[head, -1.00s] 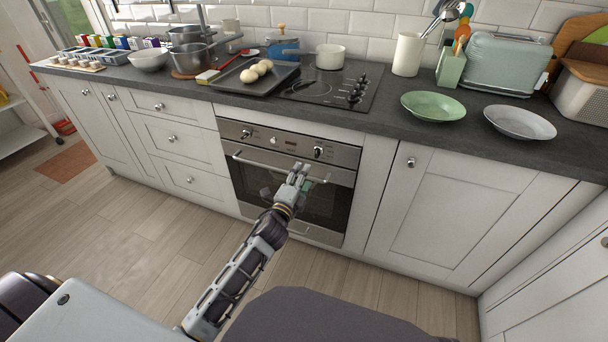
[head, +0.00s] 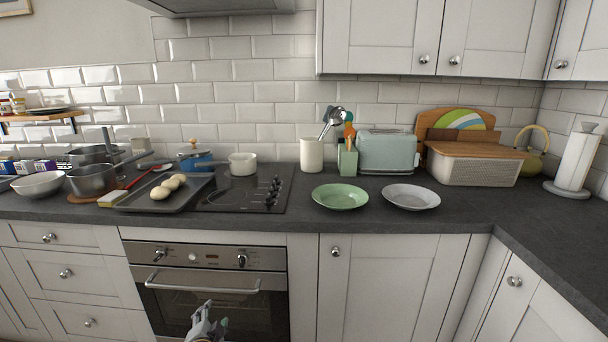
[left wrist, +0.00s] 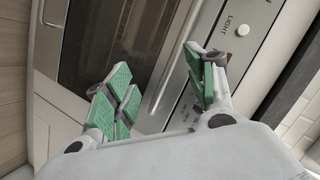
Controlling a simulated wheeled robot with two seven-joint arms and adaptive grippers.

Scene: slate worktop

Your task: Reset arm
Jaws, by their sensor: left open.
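My left gripper (head: 208,322) shows at the bottom edge of the head view, in front of the oven (head: 205,285) and below the worktop. In the left wrist view its green-padded fingers (left wrist: 163,95) are spread apart with nothing between them. The oven's control panel (left wrist: 225,45) and dark glass door lie beyond the fingers. My right gripper is in neither view.
The slate worktop (head: 470,228) holds a green plate (head: 340,197), a grey plate (head: 411,197), a toaster (head: 387,152), a bread bin (head: 472,168), and a black tray (head: 150,196) with pale round items. The oven handle (head: 203,287) sticks out near my left gripper.

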